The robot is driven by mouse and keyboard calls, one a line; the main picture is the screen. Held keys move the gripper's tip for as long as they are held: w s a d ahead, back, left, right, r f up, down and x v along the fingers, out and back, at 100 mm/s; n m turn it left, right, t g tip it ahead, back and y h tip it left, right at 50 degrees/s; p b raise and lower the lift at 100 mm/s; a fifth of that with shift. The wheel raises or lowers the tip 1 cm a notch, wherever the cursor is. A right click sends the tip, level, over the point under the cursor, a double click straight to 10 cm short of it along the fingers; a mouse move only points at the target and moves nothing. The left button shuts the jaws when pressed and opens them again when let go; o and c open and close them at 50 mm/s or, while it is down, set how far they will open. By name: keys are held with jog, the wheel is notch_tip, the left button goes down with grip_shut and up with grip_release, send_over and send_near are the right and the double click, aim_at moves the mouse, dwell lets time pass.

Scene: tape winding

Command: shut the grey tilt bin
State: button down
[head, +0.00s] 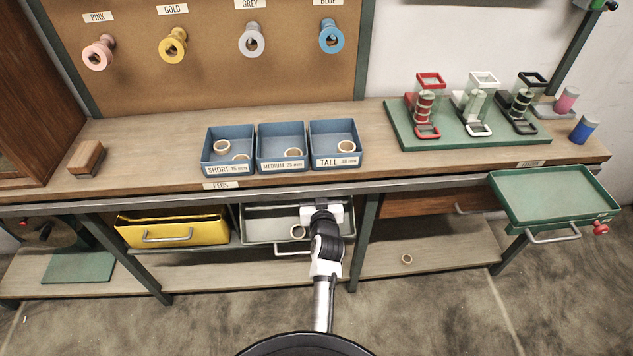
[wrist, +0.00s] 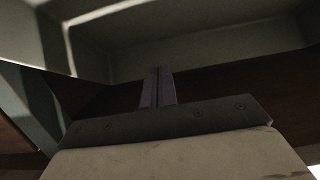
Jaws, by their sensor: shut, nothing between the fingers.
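The grey tilt bin (head: 264,229) is under the bench, right of the yellow bin. It is tipped out, its inside visible from above, with a pale ring (head: 298,231) in it. Its handle shows on the front, partly behind my arm. My gripper (head: 321,206) is at the right part of the bin, under the bench's front edge; the head view does not show whether it touches. In the wrist view my fingers (wrist: 158,86) are together and empty, pointing toward a pale grey-green panelled surface (wrist: 200,32), seemingly the bin.
The bench's front edge (head: 130,202) runs just above the bin. A yellow bin (head: 172,229) is to the left. A green tray-like drawer (head: 553,192) sticks out at the right. A loose ring (head: 406,258) lies on the lower shelf (head: 435,259). Blue peg trays (head: 228,150) stand on the bench.

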jog(key=x, duration=0.5)
jog(key=shift+w+f, duration=0.65)
jog(key=shift+f, duration=0.25)
